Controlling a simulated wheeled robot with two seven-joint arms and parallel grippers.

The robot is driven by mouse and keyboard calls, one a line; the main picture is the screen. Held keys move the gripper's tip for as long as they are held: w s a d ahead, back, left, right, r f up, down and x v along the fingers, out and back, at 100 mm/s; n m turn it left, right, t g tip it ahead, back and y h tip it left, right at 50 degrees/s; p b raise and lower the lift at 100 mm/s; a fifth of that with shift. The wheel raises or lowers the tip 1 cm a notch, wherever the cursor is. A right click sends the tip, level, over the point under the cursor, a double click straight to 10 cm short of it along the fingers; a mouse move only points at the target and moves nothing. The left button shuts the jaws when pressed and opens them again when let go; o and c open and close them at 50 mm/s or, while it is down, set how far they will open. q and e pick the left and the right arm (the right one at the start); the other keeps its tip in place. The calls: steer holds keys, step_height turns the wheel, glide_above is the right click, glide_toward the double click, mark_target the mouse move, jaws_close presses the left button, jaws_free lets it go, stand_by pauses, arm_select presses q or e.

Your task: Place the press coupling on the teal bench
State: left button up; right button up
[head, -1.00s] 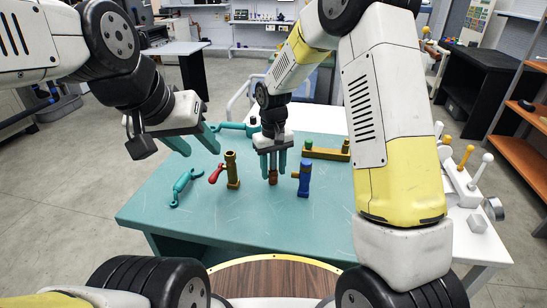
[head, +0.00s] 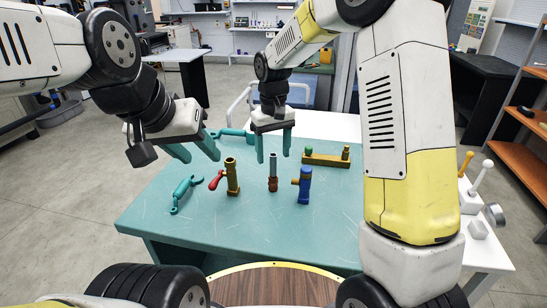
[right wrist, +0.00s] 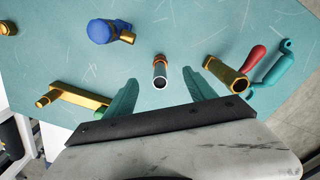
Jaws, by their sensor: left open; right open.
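The press coupling (head: 273,174), a slim upright piece with a copper-brown base and grey tube top, stands on the teal bench (head: 320,235). In the right wrist view the coupling (right wrist: 160,69) shows its open round end towards the camera. My right gripper (head: 273,157) is open and empty above it, fingers pointing down, one on each side of its top in the picture. The right wrist view shows the spread fingers (right wrist: 168,76) with a gap to the coupling. My left gripper (head: 201,157) is open and empty over the bench's left side.
A brass valve with red handle (head: 231,177) stands left of the coupling, a blue fitting (head: 304,186) right. A teal wrench (head: 186,191) lies further left. A brass manifold bar (head: 326,160) lies behind. The front of the bench is clear.

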step_height(320, 180, up, 3)
steer(key=shift+r, duration=0.1)
steer(key=s+d+r+m+t+y, duration=0.1)
steer(key=s+d+r+t, duration=0.1)
steer(key=s+d+r, duration=0.4)
steer(key=s+d+r+m+t, duration=0.1)
steer(key=s+d, duration=0.3)
steer(key=s, duration=0.4)
steer(key=s+d+r+m+t+y, duration=0.1)
steer(key=s+d+r+m+t, duration=0.1)
steer(key=s, duration=0.7)
step_height(320, 180, up, 2)
steer(key=shift+d+r+t, duration=0.15)
steer(key=shift+d+t, duration=0.45)
steer(key=shift+d, duration=0.65)
